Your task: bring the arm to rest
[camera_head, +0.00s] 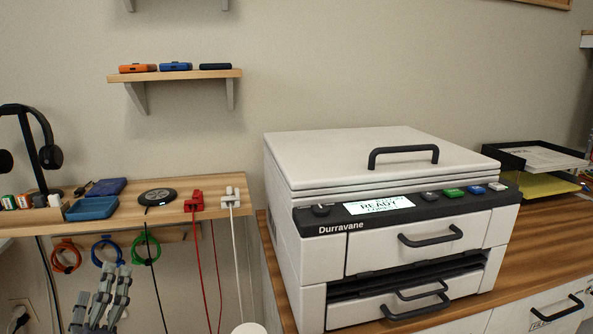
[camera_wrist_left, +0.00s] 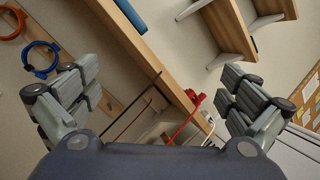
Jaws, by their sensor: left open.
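My left gripper (camera_head: 102,297) shows at the lower left of the head view, below the front of the wooden desk (camera_head: 180,217). Its grey fingers point up. In the left wrist view my left gripper (camera_wrist_left: 155,100) has its two fingers wide apart, with nothing between them. The desk edge (camera_wrist_left: 135,48), a red plug with its cable (camera_wrist_left: 192,103) and hanging cables lie beyond the fingers. The gripper appears apart from the desk. My right gripper is in neither view.
A white printer (camera_head: 340,160) stands on a wooden cabinet right of the desk. Coiled cables (camera_head: 66,256) hang under the desk front. A headphone stand (camera_head: 28,150), a blue tray (camera_head: 91,208) and a black puck (camera_head: 157,197) are on the desk. A wall shelf (camera_head: 175,76) is above.

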